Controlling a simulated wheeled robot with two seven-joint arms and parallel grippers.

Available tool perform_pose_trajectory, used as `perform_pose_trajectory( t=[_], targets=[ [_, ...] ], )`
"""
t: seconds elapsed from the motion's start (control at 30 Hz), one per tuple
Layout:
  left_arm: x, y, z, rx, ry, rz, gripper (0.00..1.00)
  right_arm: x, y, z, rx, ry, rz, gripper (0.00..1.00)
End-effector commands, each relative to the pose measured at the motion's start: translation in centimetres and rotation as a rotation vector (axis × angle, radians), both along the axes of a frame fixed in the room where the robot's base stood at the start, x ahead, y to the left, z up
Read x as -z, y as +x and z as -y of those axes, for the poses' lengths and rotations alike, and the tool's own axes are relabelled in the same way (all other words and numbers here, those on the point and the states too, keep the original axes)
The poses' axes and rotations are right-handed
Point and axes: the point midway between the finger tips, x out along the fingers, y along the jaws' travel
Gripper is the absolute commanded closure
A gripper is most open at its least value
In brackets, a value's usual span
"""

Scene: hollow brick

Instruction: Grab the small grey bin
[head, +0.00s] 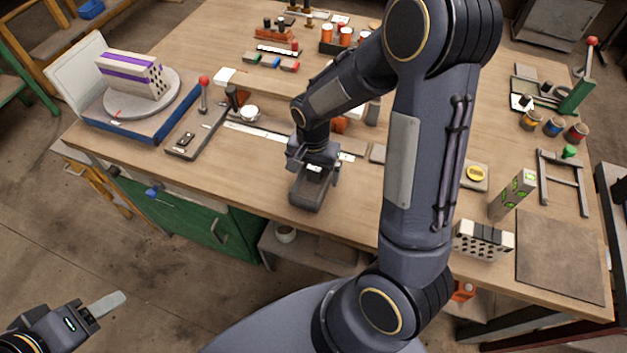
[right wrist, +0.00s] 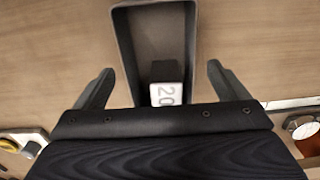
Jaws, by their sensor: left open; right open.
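The small grey bin (head: 306,203) stands on the table near its front edge, below my right gripper (head: 314,168). In the right wrist view the bin (right wrist: 122,45) lies between the two spread fingers of my right gripper (right wrist: 160,67), with a gap on each side. The bin's near end is hidden by the gripper body. My left gripper (head: 104,304) is open and empty, low at the lower left, away from the table.
A striped brick (head: 133,75) sits on a round turntable at the left. A perforated brick (head: 483,241) and a dark mat (head: 560,257) are at the right. The table front left of the bin is clear.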

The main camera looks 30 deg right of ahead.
Motion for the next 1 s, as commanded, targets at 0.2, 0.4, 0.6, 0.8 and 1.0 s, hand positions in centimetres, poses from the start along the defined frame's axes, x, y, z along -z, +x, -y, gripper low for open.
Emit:
perform_pose_trajectory(
  t=[0.2, 0.4, 0.6, 0.8, 1.0],
  targets=[
    [-0.2, 0.0, 0.0, 0.000, 0.000, 0.000, 0.48, 2.2, -0.1, 0.0, 0.000, 0.000, 0.000, 0.06],
    [-0.2, 0.0, 0.0, 0.000, 0.000, 0.000, 0.48, 2.3, 0.0, 0.0, 0.000, 0.000, 0.002, 0.06],
    [-0.2, 0.0, 0.0, 0.000, 0.000, 0.000, 0.48, 2.3, 0.0, 0.0, 0.000, 0.000, 0.001, 0.29],
    [-0.2, 0.0, 0.0, 0.000, 0.000, 0.000, 0.48, 2.3, 0.0, 0.0, 0.000, 0.000, 0.002, 0.55],
    [-0.2, 0.0, 0.0, 0.000, 0.000, 0.000, 0.48, 2.3, 0.0, 0.0, 0.000, 0.001, 0.003, 0.55]
  ],
)
